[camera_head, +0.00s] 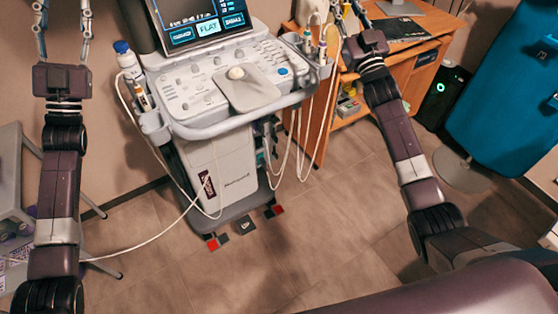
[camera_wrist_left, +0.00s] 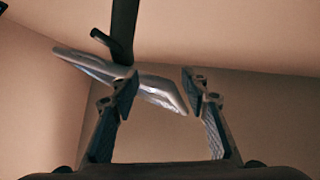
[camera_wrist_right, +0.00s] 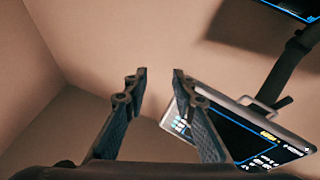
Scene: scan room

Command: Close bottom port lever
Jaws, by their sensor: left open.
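The ultrasound machine (camera_head: 220,85) stands in the middle of the head view. Small connectors and hanging white cables (camera_head: 272,135) show at its right side under the control panel. I cannot pick out the bottom port lever there. My left gripper (camera_head: 63,12) is raised at the upper left, left of the machine, open and empty. In the left wrist view its fingers (camera_wrist_left: 159,88) are apart, with a grey monitor edge (camera_wrist_left: 150,85) beyond them. My right gripper (camera_head: 347,10) is raised to the right of the machine. In the right wrist view its fingers (camera_wrist_right: 158,76) are apart and empty.
A wooden desk (camera_head: 405,60) stands behind my right arm. A blue-covered couch (camera_head: 505,90) is at the far right. A bottle (camera_head: 127,58) and probe holders flank the control panel. Red pedals (camera_head: 212,243) lie at the machine's base.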

